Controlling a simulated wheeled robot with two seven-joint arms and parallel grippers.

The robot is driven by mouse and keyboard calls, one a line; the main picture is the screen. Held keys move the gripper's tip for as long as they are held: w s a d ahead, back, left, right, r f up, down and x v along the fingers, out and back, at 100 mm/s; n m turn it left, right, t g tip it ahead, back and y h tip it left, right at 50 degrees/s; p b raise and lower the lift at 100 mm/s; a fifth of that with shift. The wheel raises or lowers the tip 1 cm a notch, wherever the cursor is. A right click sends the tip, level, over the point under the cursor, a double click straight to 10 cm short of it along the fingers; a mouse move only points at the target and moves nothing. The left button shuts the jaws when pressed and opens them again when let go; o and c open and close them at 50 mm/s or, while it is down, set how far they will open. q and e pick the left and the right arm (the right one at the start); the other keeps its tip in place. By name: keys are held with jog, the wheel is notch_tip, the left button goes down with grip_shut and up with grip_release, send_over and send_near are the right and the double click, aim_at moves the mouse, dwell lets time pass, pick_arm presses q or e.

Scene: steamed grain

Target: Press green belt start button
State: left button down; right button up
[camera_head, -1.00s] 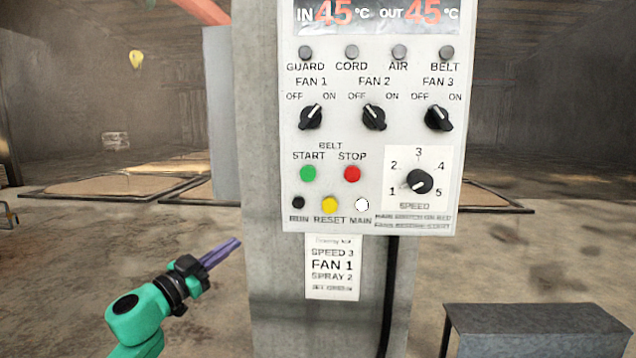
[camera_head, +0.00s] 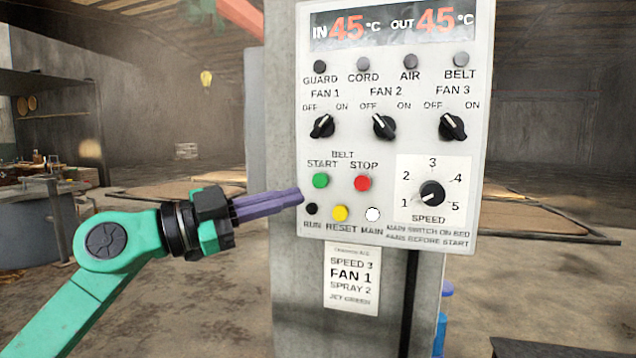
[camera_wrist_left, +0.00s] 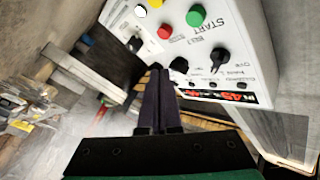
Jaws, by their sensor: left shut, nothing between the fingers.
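The green belt START button (camera_head: 320,180) is on the white control panel (camera_head: 384,235), left of the red STOP button (camera_head: 362,183). My left gripper (camera_head: 300,196) is shut and empty, its purple fingers pointing right, with the tips a little below and left of the green button in the head view. I cannot tell whether the tips touch the panel there. In the left wrist view the green button (camera_wrist_left: 195,16) shows above and right of the shut fingertips (camera_wrist_left: 158,68), apart from them. My right gripper is not in view.
The panel hangs on a grey concrete post (camera_head: 290,270). Near the START button are a black RUN button (camera_head: 311,209), a yellow RESET button (camera_head: 340,213) and a white MAIN button (camera_head: 373,214). A speed dial (camera_head: 432,194) is to the right. Shelves stand far left.

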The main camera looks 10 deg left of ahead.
aim_at(320, 180)
pick_arm(q)
jog(key=w+p, duration=0.1)
jog(key=w, duration=0.2)
jog(key=w+p, duration=0.2)
jog(key=w+d+p, duration=0.1)
jog(key=w, duration=0.2)
jog(key=shift+w+p, duration=0.3)
jog(key=shift+p, duration=0.1)
jog(key=shift+r, duration=0.1)
dwell(0.5)
dwell(0.9)
jog(key=shift+w+p, duration=0.45)
jog(key=shift+p, duration=0.15)
